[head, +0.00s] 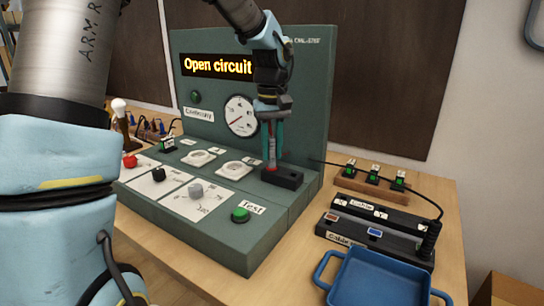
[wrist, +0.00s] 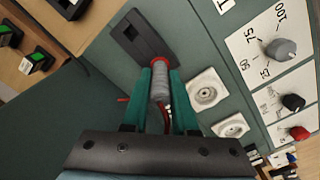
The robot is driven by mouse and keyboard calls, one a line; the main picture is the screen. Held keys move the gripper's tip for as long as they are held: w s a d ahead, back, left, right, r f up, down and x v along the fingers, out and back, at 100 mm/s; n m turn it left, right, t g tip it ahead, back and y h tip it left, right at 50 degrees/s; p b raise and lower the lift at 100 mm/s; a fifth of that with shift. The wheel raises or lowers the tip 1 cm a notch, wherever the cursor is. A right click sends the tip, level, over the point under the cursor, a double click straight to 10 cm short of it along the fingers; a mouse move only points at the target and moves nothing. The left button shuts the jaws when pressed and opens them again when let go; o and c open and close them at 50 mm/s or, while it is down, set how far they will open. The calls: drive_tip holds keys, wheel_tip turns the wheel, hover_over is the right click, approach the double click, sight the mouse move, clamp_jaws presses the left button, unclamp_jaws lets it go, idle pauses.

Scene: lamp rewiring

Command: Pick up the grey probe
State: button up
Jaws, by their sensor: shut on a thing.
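The grey probe (wrist: 159,88) is a ribbed grey cylinder with a red collar at its far end. My gripper (wrist: 160,80) is shut on it, with one teal finger on each side. In the head view my gripper (head: 272,145) points down over the tester's deck, and the probe (head: 271,158) stands about upright between the fingers. Its lower end meets a black holder block (head: 287,180), which also shows in the wrist view (wrist: 128,32). I cannot tell whether the tip is inside the block. A thin red lead shows beside the probe in the wrist view.
The green tester (head: 225,215) has a display reading "Open circuit", a dial, sockets, knobs and a green Test button (head: 240,215). To the right are a blue tray (head: 380,280), a black cable rack (head: 375,240) and a wooden strip with green-topped terminals (head: 370,185).

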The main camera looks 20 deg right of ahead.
clamp_jaws()
drive_tip(key=shift+r, duration=0.1)
